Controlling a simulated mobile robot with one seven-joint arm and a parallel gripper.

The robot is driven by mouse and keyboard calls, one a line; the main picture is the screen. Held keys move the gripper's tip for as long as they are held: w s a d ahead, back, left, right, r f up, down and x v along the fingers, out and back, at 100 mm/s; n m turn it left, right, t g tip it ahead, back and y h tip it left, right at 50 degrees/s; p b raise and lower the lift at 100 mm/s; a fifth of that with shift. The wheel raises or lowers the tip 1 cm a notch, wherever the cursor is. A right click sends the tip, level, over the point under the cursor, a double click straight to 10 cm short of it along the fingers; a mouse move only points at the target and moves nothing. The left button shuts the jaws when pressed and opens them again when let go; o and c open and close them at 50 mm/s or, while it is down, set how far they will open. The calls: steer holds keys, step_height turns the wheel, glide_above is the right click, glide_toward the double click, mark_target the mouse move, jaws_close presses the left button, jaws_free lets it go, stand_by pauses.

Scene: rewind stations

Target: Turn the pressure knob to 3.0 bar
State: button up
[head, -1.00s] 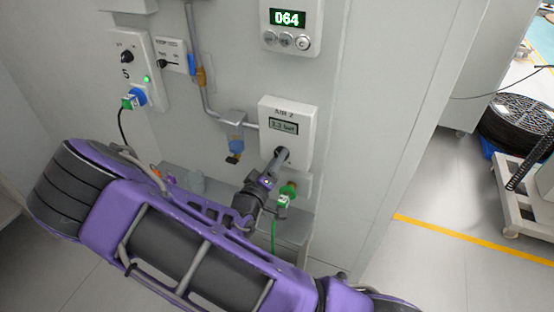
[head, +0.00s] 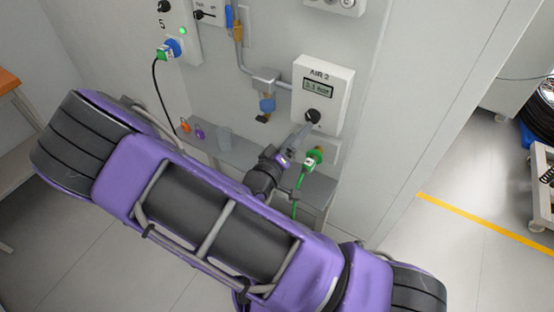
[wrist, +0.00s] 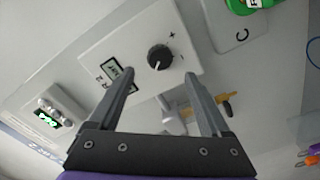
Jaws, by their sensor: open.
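The pressure knob (head: 313,116) is a round black knob on the white AIR 2 panel (head: 338,82). The panel's small display (head: 318,88) seems to read about 3.1 bar, but its digits are blurred. In the wrist view the knob (wrist: 159,57) has a white pointer line and plus and minus marks beside it. My gripper (wrist: 159,77) is open, with the knob showing between and just beyond its fingertips.
A blue-handled valve (head: 266,104) sits left of the panel. The wall right of the panel is bare.

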steer(key=v, duration=1.1)
steer(key=shift+s+a, duration=0.15)
steer(key=shift+s, duration=0.05)
